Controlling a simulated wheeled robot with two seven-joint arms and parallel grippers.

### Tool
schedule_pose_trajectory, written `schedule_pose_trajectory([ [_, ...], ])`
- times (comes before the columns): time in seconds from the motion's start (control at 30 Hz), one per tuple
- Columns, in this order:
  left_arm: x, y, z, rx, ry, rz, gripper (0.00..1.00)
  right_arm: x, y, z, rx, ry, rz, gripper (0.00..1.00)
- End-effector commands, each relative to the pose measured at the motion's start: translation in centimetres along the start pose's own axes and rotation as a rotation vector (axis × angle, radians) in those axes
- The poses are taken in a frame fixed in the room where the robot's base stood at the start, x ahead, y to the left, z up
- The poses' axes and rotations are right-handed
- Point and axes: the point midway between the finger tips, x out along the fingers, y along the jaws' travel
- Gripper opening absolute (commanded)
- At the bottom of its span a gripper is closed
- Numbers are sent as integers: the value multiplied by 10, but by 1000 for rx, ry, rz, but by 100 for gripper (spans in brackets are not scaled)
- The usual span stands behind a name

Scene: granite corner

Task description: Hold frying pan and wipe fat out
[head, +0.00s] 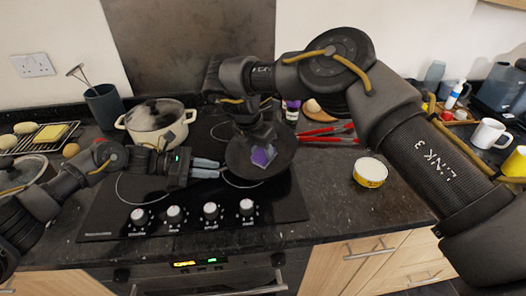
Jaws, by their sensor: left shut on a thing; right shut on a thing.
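The dark frying pan (284,158) is over the right part of the black hob. My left gripper (219,169) comes in from the left at the pan's left side and is shut on its handle, which the fingers mostly hide. My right gripper (259,142) reaches down over the pan from above and is shut on a crumpled purple and grey cloth (263,157). The cloth is inside the pan, apparently against its bottom. The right gripper and its wrist cover the pan's back part. I cannot make out any fat in the pan.
A cream lidded pot (157,118) stands on the hob's back left. The counter between pan and tub is clear.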

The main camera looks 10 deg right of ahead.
Motion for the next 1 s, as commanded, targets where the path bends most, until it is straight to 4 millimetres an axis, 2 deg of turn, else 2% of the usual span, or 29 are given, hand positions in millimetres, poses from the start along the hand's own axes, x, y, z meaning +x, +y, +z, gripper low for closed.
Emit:
schedule_pose_trajectory([
  [0.3,0,-1,-4,-5,5,-2,12,3,25,8,1,-1,3,26],
  [0.57,1,-2,-3,-4,4,-5,12,1,27,9,-1,0,6,26],
  [0.77,2,-2,-3,-4,4,-6,11,3,21,8,0,4,-1,26],
  [1.0,2,-1,-4,-5,5,-5,11,5,0,0,-2,6,-3,26],
])
